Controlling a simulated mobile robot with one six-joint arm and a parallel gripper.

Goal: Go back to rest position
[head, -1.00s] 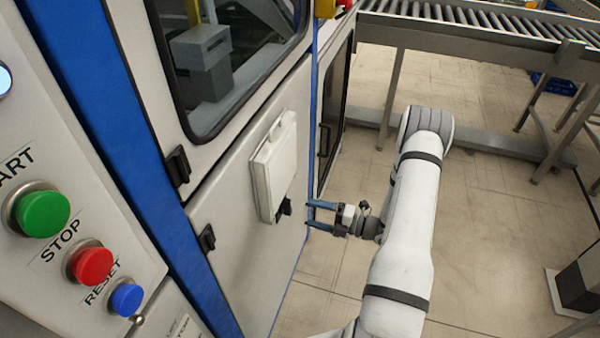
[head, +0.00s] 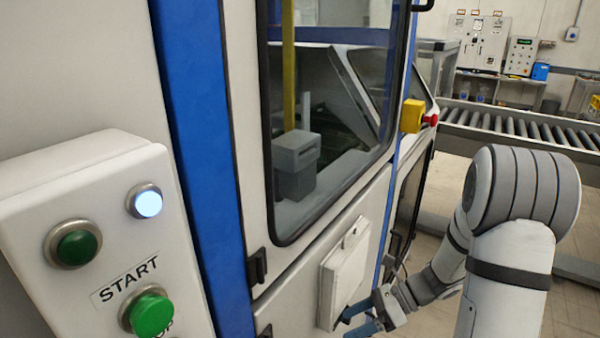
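My gripper (head: 354,320) is low in the head view, right of centre, with its two blue fingers pointing left. The fingers are apart and nothing shows between them. It is close to the white box (head: 343,268) on the machine's lower panel; I cannot tell whether it touches the box. My arm rises at the right and hides part of the floor and conveyor.
The machine (head: 221,150) with blue posts and a window fills the left and centre. A control box (head: 90,215) with a green START button (head: 152,312) is at the near left. A yellow emergency-stop box (head: 412,116) sits on a post. A roller conveyor (head: 520,130) runs behind my arm.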

